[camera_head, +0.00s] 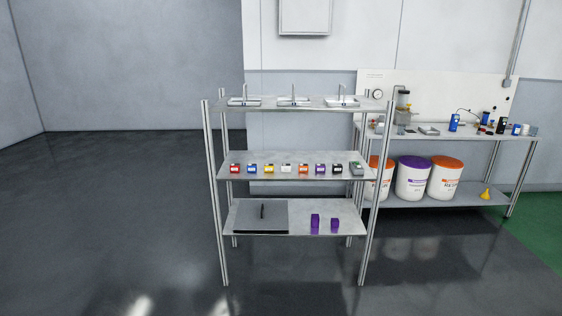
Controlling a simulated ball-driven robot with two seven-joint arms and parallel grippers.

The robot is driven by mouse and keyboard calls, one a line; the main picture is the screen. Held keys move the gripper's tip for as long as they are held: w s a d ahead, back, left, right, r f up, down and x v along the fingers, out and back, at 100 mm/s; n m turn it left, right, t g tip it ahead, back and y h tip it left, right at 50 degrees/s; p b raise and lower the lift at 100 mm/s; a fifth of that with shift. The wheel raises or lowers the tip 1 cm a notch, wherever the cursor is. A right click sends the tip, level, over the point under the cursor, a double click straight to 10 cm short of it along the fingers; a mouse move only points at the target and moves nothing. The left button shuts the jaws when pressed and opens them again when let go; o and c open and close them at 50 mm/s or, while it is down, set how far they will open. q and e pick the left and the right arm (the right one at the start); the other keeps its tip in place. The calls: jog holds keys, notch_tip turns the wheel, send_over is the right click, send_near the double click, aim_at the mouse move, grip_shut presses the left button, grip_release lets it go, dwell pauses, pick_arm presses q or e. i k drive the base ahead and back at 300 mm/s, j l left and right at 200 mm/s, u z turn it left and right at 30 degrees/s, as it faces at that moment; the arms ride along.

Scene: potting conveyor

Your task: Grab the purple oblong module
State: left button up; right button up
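Two purple blocks stand on the bottom shelf (265,234) of the metal rack, right of its middle. The left purple block (315,221) is taller and looks oblong. The right purple block (335,223) is shorter and stands a little apart from it. A small purple-fronted module (320,169) also sits in the row on the middle shelf (275,177). Which of these is the named module is hard to tell at this size. Neither of my grippers shows in the view.
A grey flat box (260,216) with a dark handle lies left of the blocks. Rack posts (213,190) stand at the corners. Several small coloured modules line the middle shelf; trays (293,101) sit on top. A workbench (480,137) with buckets (412,180) stands behind right. Front floor is clear.

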aim_at(318, 167)
jog(key=i+l+u, duration=0.3)
jog(key=u, duration=0.2)
jog(key=i+l+u, duration=0.3)
jog(key=l+u, duration=0.15)
